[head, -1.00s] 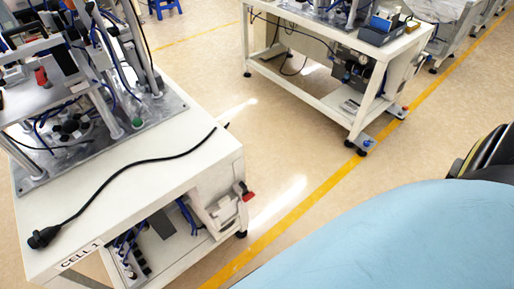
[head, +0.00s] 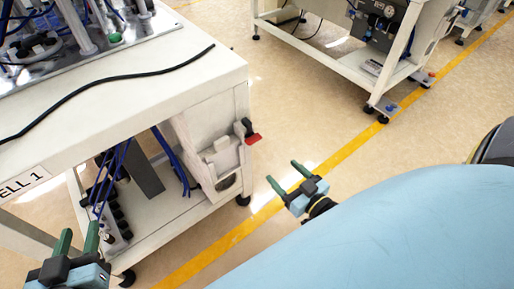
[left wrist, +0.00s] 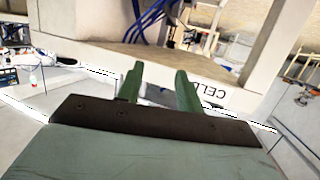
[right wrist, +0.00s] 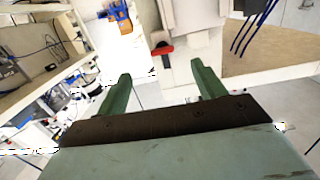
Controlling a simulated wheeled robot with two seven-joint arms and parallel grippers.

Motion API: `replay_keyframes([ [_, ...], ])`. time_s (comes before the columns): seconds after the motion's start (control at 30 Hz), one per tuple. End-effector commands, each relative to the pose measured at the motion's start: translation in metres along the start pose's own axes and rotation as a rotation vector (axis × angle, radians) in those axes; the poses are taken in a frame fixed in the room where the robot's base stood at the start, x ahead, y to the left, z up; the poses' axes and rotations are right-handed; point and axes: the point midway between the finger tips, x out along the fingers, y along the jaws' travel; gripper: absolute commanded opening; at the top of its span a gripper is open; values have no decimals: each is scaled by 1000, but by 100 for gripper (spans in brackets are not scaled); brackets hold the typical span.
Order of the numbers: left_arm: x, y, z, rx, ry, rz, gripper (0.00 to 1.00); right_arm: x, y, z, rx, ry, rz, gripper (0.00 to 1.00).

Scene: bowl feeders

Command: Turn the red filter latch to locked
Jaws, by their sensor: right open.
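The red filter latch (head: 253,139) is a small red handle on a black mount at the right end of the white cart, below the tabletop. It also shows in the right wrist view (right wrist: 162,50), ahead of the fingers and roughly between them. Its exact turn angle is too small to judge. My right gripper (head: 286,177) is open and empty, below and to the right of the latch in the head view, apart from it. My left gripper (head: 78,240) is open and empty near the cart's front left, below the CELL 1 label, away from the latch.
The white cart (head: 205,85) carries a machine plate and a black cable (head: 100,85) on top. Blue hoses (head: 178,165) hang below. A second cart (head: 320,38) stands behind. Floor with a yellow line (head: 340,155) is clear right of the cart.

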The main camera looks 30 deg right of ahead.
Motion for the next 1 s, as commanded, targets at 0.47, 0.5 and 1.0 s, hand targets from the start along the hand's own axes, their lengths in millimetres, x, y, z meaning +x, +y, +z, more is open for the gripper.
replay_keyframes([
  [0.47, -18, 7, -54, -5, 250, 17, 36, 27, 2, -16, -26, 70, -28, 69],
  [0.5, -20, 8, -60, -6, 289, 21, 36, 34, 2, -16, -26, 70, -28, 69],
  [1.0, -51, 19, -121, -26, 730, 52, 36, 116, 0, -20, -25, 66, -27, 69],
])
